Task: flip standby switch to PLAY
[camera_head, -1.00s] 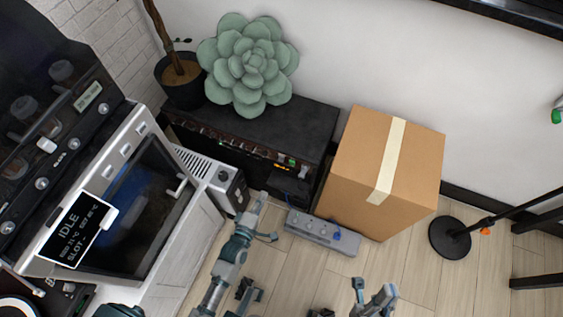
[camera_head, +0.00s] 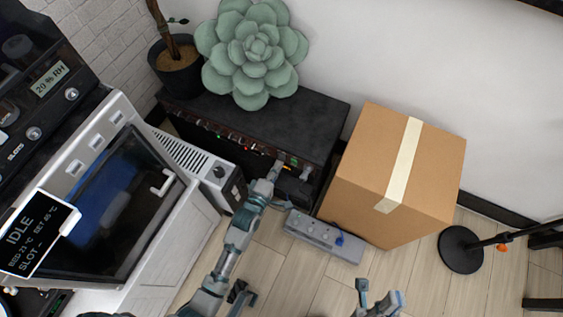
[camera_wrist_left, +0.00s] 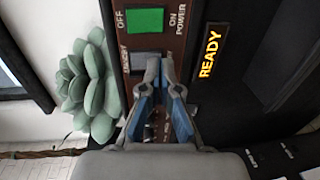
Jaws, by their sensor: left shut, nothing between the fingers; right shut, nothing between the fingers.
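The black amplifier (camera_head: 285,122) stands against the wall, its control panel facing me. In the left wrist view, the grey standby switch (camera_wrist_left: 146,62) sits below the green power switch (camera_wrist_left: 145,20), its lettering partly hidden by my fingers. A display reads READY (camera_wrist_left: 210,54). My left gripper (camera_head: 277,168) is shut and empty at the panel. In the wrist view its fingertips (camera_wrist_left: 160,66) overlap the standby switch's right side; I cannot tell whether they touch it. My right gripper (camera_head: 378,296) is shut and empty, low over the floor, away from the amplifier.
A succulent (camera_head: 252,50) sits on the amplifier, with a potted plant (camera_head: 180,68) to its left. A taped cardboard box (camera_head: 385,175) and a grey pedal unit (camera_head: 322,237) are to the right. The front floor is partly clear.

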